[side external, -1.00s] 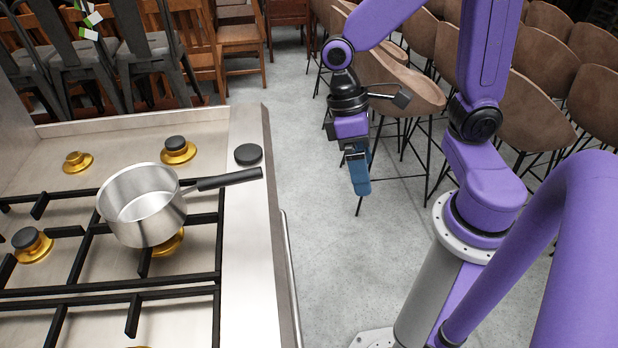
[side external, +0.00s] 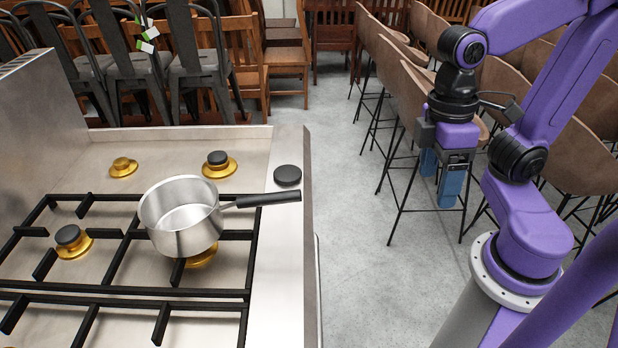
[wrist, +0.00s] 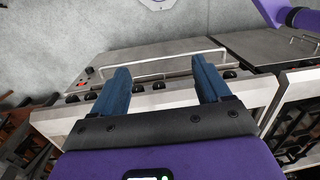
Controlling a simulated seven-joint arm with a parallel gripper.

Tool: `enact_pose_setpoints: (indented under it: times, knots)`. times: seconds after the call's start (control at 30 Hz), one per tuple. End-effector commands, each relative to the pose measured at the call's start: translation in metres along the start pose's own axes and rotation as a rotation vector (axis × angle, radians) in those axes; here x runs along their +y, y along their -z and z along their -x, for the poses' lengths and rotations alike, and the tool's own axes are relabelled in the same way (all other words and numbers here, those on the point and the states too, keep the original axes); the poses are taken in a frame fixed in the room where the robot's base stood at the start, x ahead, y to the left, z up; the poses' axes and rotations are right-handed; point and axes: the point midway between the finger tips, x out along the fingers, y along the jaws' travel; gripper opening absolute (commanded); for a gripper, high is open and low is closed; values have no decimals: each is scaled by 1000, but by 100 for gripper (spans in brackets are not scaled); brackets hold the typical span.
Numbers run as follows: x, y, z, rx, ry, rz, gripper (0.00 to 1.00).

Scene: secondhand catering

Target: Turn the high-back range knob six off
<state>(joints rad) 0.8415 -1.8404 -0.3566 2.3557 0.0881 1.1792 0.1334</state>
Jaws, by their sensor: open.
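The high-back range (side external: 275,270) fills the left of the side external view, its steel back panel (side external: 45,110) rising at far left. In the wrist view its front rail (wrist: 165,66) shows, with several black knobs in a row; one knob (wrist: 158,86) shows between my fingers, and others lie left and right. I cannot tell which is knob six or how any is turned. My gripper (side external: 438,175) is open and empty, its blue fingers apart and pointing down, right of the range over the floor. It also shows in the wrist view (wrist: 162,82), clear of the knobs.
A steel saucepan (side external: 180,240) stands on the black grates, its handle reaching over the range's right edge. A black disc (side external: 287,175) lies on that edge. Brown bar stools (side external: 405,110) stand behind my gripper; grey metal chairs (side external: 195,60) stand behind the range. Floor between is clear.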

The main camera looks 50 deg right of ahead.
Motion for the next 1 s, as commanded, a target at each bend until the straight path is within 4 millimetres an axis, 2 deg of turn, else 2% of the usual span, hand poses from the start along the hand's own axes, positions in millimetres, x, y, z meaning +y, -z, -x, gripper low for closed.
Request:
enact_pose_setpoints:
  times: [0.27,0.57,0.77,0.87,1.0]
  knots:
    - [10,16,-5,-157,171,-600,76]
    - [36,54,-1,-404,445,-1404,76]
    - [72,82,7,-612,673,-1899,76]
    - [97,95,12,-734,807,-2124,76]
    - [141,107,19,-931,1025,-2400,76]
